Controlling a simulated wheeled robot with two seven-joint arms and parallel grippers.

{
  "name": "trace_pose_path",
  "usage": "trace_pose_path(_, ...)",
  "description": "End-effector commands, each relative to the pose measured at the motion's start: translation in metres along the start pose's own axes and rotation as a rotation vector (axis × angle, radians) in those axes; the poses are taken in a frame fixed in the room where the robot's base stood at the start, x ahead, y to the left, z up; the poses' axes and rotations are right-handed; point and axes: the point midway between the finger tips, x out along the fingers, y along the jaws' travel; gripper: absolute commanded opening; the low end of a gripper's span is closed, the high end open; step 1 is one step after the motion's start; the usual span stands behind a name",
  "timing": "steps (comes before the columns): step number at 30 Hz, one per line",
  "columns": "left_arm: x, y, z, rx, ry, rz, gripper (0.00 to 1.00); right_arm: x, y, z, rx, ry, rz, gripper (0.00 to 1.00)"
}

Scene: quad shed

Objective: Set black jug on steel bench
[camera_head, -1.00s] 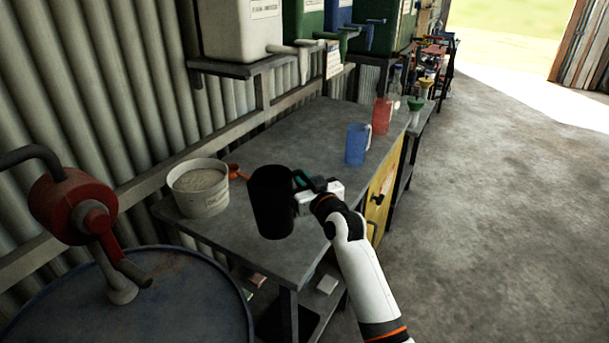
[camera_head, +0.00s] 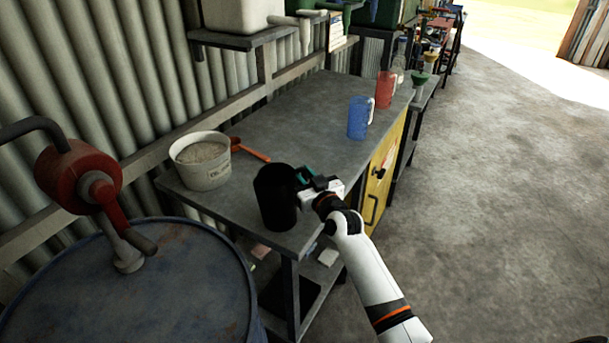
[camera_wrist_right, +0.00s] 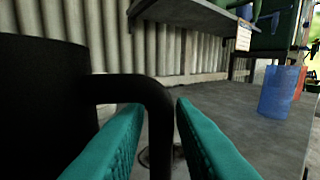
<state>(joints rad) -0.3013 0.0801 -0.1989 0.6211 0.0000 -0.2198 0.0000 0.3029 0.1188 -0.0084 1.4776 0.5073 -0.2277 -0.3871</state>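The black jug (camera_head: 275,198) is upright at the near end of the steel bench (camera_head: 290,110), close to its front corner. I cannot tell whether its base touches the top or hangs just above it. My right gripper (camera_head: 308,183) is at the jug's right side, shut on its handle. In the right wrist view the black jug (camera_wrist_right: 45,100) fills the left side, and its handle runs down between the teal fingers (camera_wrist_right: 160,140). My left gripper is not in view.
A white bucket (camera_head: 205,170) and an orange scoop (camera_head: 250,150) are left of the jug. A blue jug (camera_head: 358,118) and a red jug (camera_head: 384,90) stand farther back. A blue drum (camera_head: 180,290) with a red pump (camera_head: 80,175) is front left. The middle of the bench is clear.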

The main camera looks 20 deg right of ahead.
Motion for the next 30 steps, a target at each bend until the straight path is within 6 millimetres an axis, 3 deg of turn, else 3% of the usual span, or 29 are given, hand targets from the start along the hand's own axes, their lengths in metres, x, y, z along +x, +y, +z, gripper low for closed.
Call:
trace_pose_path(2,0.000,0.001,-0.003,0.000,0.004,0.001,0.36,0.000,0.000,0.000,0.000,0.000,0.000,0.35)
trace_pose_path(14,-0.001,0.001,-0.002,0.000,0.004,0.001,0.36,-0.006,0.000,0.002,0.001,-0.001,0.000,0.35)
trace_pose_path(30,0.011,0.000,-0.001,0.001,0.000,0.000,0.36,-0.108,0.000,0.001,-0.001,0.000,-0.001,0.35)
